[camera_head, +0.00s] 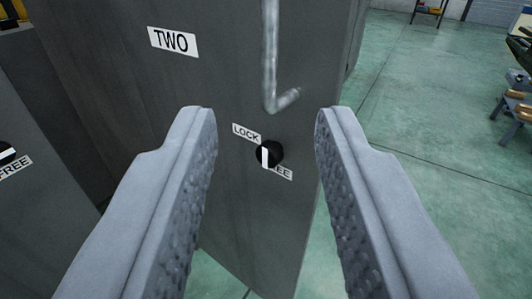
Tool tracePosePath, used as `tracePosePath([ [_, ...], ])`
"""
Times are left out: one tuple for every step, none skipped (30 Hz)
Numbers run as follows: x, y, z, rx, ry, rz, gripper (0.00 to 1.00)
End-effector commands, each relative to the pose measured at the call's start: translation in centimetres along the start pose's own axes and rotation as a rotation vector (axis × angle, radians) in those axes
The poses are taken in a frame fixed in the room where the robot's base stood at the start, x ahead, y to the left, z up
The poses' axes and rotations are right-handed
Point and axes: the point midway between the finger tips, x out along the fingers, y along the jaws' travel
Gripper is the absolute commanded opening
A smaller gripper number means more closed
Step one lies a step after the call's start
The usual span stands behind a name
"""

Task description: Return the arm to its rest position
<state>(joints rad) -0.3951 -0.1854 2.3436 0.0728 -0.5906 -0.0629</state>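My gripper (265,112) is open and empty, its two grey fingers reaching up from the bottom of the picture. Between the fingers I see a black round knob (269,153) with a white mark on a grey panel (235,215). A LOCK label (246,134) sits at the knob's upper left. A second label (281,172), partly covered by the knob, sits at its lower right and shows "EE". I cannot tell how far the fingertips are from the panel.
A bent metal rod (270,60) hangs in front of the panel above the knob. A TWO sign (173,41) is at upper left. Another panel with a FREE label (15,167) is at the left edge. Green floor (430,100) lies open at right, with a wooden-topped stand (515,105) at the far edge.

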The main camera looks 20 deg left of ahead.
Motion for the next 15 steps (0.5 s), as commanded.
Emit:
tracePosePath([
  [0.03, 0.01, 0.01, 0.000, 0.000, 0.000, 0.32],
  [0.03, 0.01, 0.01, 0.000, 0.000, 0.000, 0.32],
  [0.02, 0.01, 0.01, 0.000, 0.000, 0.000, 0.32],
  [0.02, 0.01, 0.00, 0.000, 0.000, 0.000, 0.32],
  [0.02, 0.01, 0.00, 0.000, 0.000, 0.000, 0.32],
  [0.02, 0.01, 0.00, 0.000, 0.000, 0.000, 0.32],
  [0.02, 0.01, 0.00, 0.000, 0.000, 0.000, 0.32],
  [0.01, 0.01, 0.00, 0.000, 0.000, 0.000, 0.32],
  [0.01, 0.01, 0.00, 0.000, 0.000, 0.000, 0.32],
  [0.01, 0.01, 0.00, 0.000, 0.000, 0.000, 0.32],
  [0.01, 0.01, 0.00, 0.000, 0.000, 0.000, 0.32],
  [-0.01, 0.03, -0.03, 0.000, 0.000, 0.000, 0.32],
  [-0.06, 0.08, -0.10, 0.000, 0.000, 0.001, 0.32],
  [-0.17, 0.19, -0.22, 0.000, 0.000, 0.002, 0.32],
  [-0.41, 0.41, -0.50, 0.000, 0.001, 0.005, 0.32],
])
